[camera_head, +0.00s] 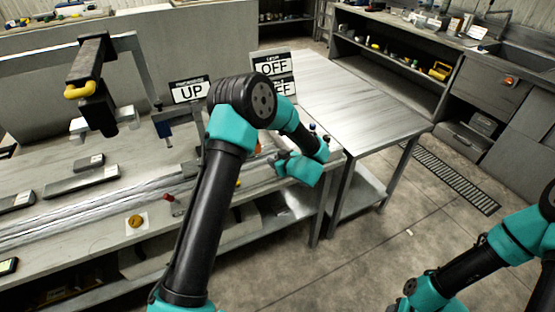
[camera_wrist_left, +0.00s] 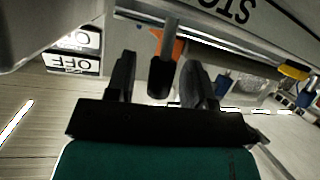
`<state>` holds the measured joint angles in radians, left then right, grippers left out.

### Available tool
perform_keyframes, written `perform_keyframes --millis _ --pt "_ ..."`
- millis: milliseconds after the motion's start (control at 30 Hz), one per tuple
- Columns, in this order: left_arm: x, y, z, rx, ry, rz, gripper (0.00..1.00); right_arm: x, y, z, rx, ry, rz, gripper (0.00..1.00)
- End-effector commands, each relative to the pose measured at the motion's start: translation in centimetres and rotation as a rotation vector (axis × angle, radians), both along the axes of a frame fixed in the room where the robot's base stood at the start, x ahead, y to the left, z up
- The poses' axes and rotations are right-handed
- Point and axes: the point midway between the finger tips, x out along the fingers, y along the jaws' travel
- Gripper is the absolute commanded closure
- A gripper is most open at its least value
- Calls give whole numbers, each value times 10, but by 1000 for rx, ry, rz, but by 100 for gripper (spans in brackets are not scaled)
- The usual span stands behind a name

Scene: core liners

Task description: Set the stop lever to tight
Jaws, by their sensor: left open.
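A lever with a grey stem and a black grip (camera_wrist_left: 160,78), which looks like the stop lever, stands between the fingers of my left gripper (camera_wrist_left: 161,72) in the left wrist view. The gripper is open, with a finger on each side of the grip and visible gaps. An orange part (camera_wrist_left: 176,47) shows behind the stem. A plate with upside-down letters "STO" (camera_wrist_left: 236,10) is above it. In the head view my left arm hides most of this spot at the bench's right end. No lever setting label is readable. My right gripper is out of view.
Signs read "UP" (camera_head: 188,91) and "OFF" (camera_head: 274,66). A dark upright fixture with a yellow handle (camera_head: 79,91) stands on the bench at left. A bare metal table (camera_head: 355,95) is at right. An amber knob (camera_head: 135,221) sits at the bench front.

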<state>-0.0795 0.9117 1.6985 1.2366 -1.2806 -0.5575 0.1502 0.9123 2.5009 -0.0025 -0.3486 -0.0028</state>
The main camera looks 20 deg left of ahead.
Motion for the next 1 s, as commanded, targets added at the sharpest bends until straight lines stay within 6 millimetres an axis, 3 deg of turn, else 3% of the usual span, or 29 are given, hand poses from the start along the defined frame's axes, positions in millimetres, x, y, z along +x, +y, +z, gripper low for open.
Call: perform_keyframes --millis 133,600,1000 --pt "0 0 0 0 0 0 53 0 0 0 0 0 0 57" --pt "0 0 0 0 0 0 98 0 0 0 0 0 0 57" --pt "-5 4 0 -72 -87 -1 100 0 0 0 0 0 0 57"
